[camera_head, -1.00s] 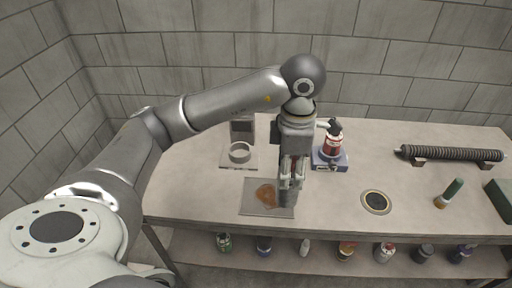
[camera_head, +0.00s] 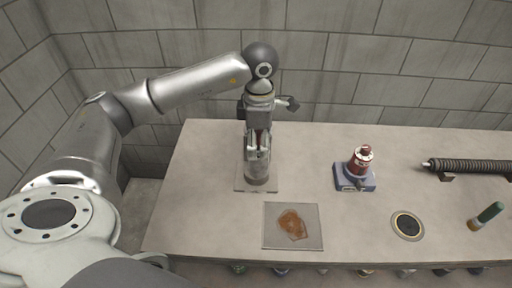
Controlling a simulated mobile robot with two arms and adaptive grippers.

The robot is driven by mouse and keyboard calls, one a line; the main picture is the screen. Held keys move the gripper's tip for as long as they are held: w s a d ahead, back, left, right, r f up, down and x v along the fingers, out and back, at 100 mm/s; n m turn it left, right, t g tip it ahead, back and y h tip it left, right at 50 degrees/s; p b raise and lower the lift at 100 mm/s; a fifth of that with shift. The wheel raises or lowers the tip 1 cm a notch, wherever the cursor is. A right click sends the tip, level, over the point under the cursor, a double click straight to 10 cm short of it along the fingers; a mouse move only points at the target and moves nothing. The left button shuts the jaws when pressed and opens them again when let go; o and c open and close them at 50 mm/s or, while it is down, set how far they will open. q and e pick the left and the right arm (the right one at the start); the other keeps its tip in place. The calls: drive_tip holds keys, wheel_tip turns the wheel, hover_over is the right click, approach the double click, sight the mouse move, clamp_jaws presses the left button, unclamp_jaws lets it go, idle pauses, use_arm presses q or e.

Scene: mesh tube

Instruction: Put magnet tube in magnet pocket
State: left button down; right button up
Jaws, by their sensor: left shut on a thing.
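My left gripper (camera_head: 257,155) points down and is shut on a grey cylindrical thing (camera_head: 258,175), seen only in part below the fingers. I cannot tell for sure whether this is the magnet tube. It is above or on a pale flat plate (camera_head: 242,186) on the table's far left; the arm hides the round holder that stood there, and whether the thing is in it or touching it is unclear. No pocket can be made out for certain. My right gripper is not in view.
A flat tray (camera_head: 312,240) with a brown patch lies in front. The bare left tabletop is clear.

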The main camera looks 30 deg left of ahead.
use_arm(q)
drive_tip(key=w+a+f+p, duration=0.3)
drive_tip(key=w+a+f, duration=0.1)
drive_tip(key=f, duration=0.5)
drive_tip(key=shift+w+f, duration=0.25)
drive_tip(key=shift+w, duration=0.05)
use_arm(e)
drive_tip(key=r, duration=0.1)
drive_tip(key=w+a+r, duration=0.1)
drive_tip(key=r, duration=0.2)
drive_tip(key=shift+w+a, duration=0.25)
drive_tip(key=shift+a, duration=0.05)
use_arm(q)
drive_tip(key=shift+d, duration=0.1)
drive_tip(key=shift+f, duration=0.15)
drive_tip(key=c, duration=0.7)
unclamp_jaws()
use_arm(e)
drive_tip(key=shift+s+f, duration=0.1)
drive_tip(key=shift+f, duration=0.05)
